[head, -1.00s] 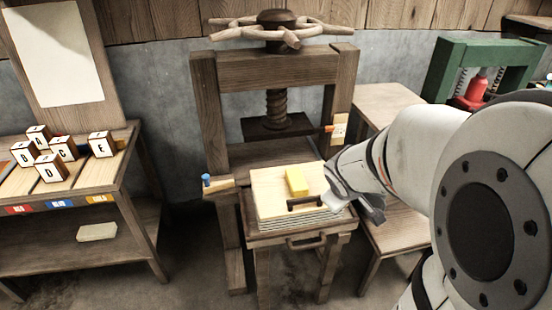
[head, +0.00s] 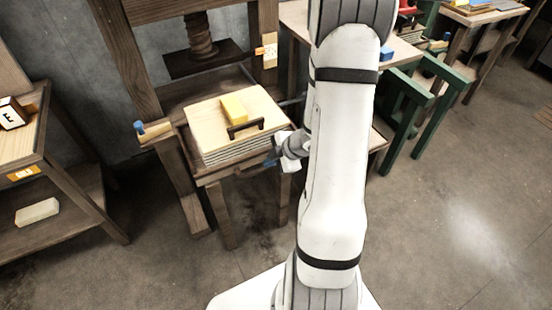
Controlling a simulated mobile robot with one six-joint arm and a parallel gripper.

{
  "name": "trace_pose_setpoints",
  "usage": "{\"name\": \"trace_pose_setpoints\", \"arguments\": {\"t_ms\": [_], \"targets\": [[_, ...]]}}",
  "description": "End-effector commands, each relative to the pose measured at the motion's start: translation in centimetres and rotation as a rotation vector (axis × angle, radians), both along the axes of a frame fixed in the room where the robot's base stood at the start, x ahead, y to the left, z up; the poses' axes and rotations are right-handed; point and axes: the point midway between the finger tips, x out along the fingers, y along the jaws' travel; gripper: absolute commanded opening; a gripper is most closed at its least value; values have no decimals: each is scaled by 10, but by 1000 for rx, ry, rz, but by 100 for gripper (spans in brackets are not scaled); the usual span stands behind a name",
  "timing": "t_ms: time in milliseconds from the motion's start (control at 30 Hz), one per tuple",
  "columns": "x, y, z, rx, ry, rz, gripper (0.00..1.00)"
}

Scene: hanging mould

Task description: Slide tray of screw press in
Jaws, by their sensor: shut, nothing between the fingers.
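The wooden screw press has a dark frame (head: 126,55), a screw (head: 200,35) and a raised pressing plate (head: 212,58). Its tray (head: 216,176) sticks out toward me in front of the frame. My gripper (head: 273,161) is shut and empty, low at the tray's front right edge. The tray's front pull is hidden near my gripper, and I cannot tell whether they touch.
A blue-knobbed peg (head: 140,128) and an orange-ended peg (head: 264,51) sit at the press's sides. A wooden table (head: 400,48) and a green frame (head: 428,95) stand right. Open floor (head: 455,220) lies at lower right.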

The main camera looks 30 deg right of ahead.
Motion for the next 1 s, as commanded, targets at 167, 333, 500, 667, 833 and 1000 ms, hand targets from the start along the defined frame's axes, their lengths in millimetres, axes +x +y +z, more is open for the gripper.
{"name": "trace_pose_setpoints", "arguments": {"t_ms": [167,333,500,667,833,1000], "targets": [[18,16,-36,0,3,1,0],[43,18,-38,-3,-3,1,0],[59,18,-39,-2,-1,0,0],[64,18,-39,-2,-1,-3,0],[64,18,-39,-2,0,-4,0],[64,16,-39,-2,-1,-3,0]]}}
